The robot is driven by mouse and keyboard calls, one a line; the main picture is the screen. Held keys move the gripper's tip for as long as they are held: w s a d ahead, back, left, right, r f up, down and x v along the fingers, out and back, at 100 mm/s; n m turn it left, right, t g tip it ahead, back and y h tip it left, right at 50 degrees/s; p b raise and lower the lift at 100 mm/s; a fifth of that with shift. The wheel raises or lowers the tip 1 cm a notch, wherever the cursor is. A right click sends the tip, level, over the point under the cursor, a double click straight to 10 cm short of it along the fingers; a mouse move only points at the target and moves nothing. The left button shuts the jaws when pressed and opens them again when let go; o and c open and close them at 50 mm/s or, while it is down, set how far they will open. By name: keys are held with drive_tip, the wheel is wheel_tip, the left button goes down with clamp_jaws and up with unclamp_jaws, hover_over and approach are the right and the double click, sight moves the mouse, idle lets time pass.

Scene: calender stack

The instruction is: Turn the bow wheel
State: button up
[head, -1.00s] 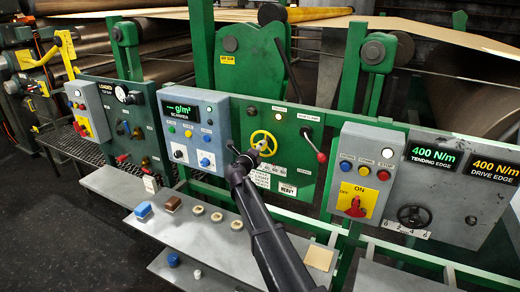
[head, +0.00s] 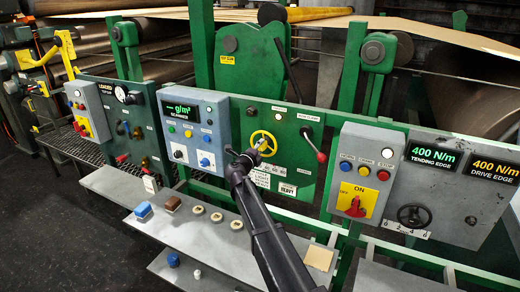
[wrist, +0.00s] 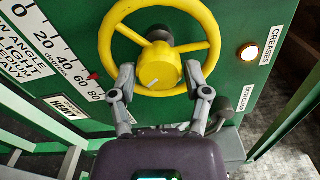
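The yellow handwheel (head: 263,142) is on the green panel in the middle of the head view. In the wrist view, its rim, spokes and round hub (wrist: 160,66) fill the upper middle, with a pale mark low on the hub. My gripper (wrist: 160,72) is at the wheel's lower half. Its two fingers are spread apart, one on each side of the hub, with a gap visible beside the hub. They overlap the lower rim; I cannot tell whether they touch it. In the head view, my gripper (head: 252,154) partly covers the wheel's lower left.
A white scale (wrist: 50,45) with a red pointer lies left of the wheel. A lit lamp (wrist: 249,52) is to its right. A red-knobbed lever (head: 320,154) stands close on the right. A grey shelf (head: 130,188) with small blocks runs below the panels.

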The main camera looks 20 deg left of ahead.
drive_tip(key=shift+o, duration=1)
drive_tip(key=shift+s, duration=0.15)
drive_tip(key=s, duration=1.1)
drive_tip(key=shift+s+a, duration=0.35)
drive_tip(key=shift+a, duration=0.1)
